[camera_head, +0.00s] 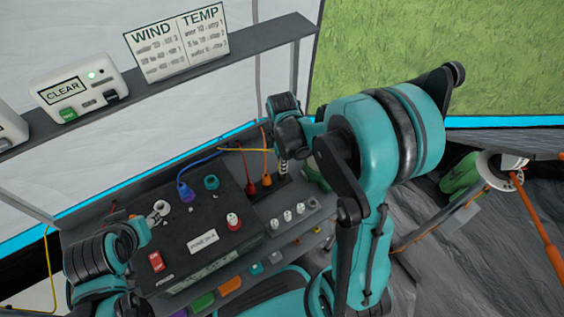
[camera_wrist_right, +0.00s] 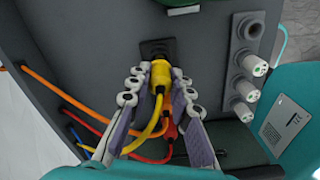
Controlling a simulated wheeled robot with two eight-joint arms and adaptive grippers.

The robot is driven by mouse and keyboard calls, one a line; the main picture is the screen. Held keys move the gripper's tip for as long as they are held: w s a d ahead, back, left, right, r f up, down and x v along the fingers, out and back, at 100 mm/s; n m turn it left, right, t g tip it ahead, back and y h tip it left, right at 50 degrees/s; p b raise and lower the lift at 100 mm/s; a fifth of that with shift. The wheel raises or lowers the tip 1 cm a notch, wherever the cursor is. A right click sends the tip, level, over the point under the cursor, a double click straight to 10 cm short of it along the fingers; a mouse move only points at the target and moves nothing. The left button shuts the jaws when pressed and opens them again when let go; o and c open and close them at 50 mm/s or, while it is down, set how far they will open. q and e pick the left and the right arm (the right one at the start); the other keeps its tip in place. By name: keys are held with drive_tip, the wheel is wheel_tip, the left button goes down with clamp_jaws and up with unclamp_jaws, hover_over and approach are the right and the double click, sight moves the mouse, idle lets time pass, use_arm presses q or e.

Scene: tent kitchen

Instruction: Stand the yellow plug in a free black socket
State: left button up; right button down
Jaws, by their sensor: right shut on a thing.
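My right gripper (camera_wrist_right: 158,92) is shut on the yellow plug (camera_wrist_right: 160,76). In the right wrist view the plug's front end is right at a black socket (camera_wrist_right: 157,48) on the dark panel; I cannot tell how far in it is. A yellow cord (camera_wrist_right: 150,130) trails from the plug. In the head view my right gripper (camera_head: 284,165) is over the right part of the bench and hides the plug. A red plug (camera_wrist_right: 168,124) is just behind the yellow one in the wrist view. My left gripper (camera_head: 160,210) is at the dark box's left; its jaw state is unclear.
A blue plug (camera_head: 186,192), a teal socket (camera_head: 211,182) and a red-white knob (camera_head: 233,221) are on the dark box (camera_head: 180,245). Red (camera_head: 251,188) and orange (camera_head: 266,180) plugs stand close to my right gripper. Orange cords run nearby.

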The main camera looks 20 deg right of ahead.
use_arm(q)
drive_tip(key=shift+f+b, duration=1.35)
use_arm(e)
drive_tip(key=shift+f, duration=1.55)
drive_tip(key=c, duration=1.3)
unclamp_jaws()
wheel_tip(320, 180, up, 12)
drive_tip(key=shift+r, duration=0.1)
drive_tip(key=shift+s+a+r+m+t, duration=0.55)
drive_tip(key=shift+s+m+t, duration=0.85)
drive_tip(key=shift+m, duration=1.15)
drive_tip(key=shift+s+a+r+m+t, duration=0.2)
drive_tip(key=shift+s+a+m+t, duration=0.7)
drive_tip(key=shift+s+m, duration=1.35)
drive_tip(key=shift+s+a+r+m+t, duration=0.45)
drive_tip(key=shift+s+m+t, duration=0.8)
drive_tip(key=shift+m, duration=1.65)
